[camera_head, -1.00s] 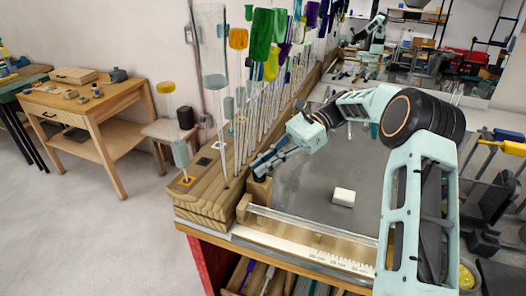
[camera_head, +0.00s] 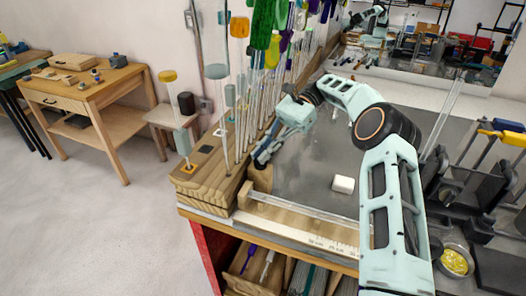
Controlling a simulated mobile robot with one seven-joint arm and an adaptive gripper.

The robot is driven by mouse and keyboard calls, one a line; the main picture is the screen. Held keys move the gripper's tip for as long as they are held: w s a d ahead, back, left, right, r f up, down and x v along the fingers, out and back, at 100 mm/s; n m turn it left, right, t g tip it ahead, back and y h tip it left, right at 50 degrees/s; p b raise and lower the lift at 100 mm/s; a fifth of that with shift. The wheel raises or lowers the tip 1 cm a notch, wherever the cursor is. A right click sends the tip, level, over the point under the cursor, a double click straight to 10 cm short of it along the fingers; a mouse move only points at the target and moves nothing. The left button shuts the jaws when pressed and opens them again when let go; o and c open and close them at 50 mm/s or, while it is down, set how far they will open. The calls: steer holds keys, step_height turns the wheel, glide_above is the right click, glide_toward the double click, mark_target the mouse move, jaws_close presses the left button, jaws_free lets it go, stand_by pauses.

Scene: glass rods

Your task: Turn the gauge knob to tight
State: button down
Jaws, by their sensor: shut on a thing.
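The gauge (camera_head: 300,222) is a long wooden strip with a white ruler scale and a clear glass rod, along the bench's front edge. A small wooden block (camera_head: 262,179) stands up at its left, rear end. My gripper (camera_head: 261,160) points down and left just above this block, with its dark fingers shut. The knob is not distinguishable; it appears hidden in the fingers' grip. The knob's marking or position cannot be read.
A wooden rack (camera_head: 208,180) with tall glass rods and coloured tops stands close left of my gripper. A small white block (camera_head: 343,184) lies on the grey bench top (camera_head: 315,165). Dark stands and a bowl of yellow pieces (camera_head: 455,262) are at the right.

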steer(key=c, duration=2)
jaws_free()
steer(key=shift+c, duration=0.2)
steer(key=shift+m+t, duration=0.3)
steer(key=shift+m, duration=0.1)
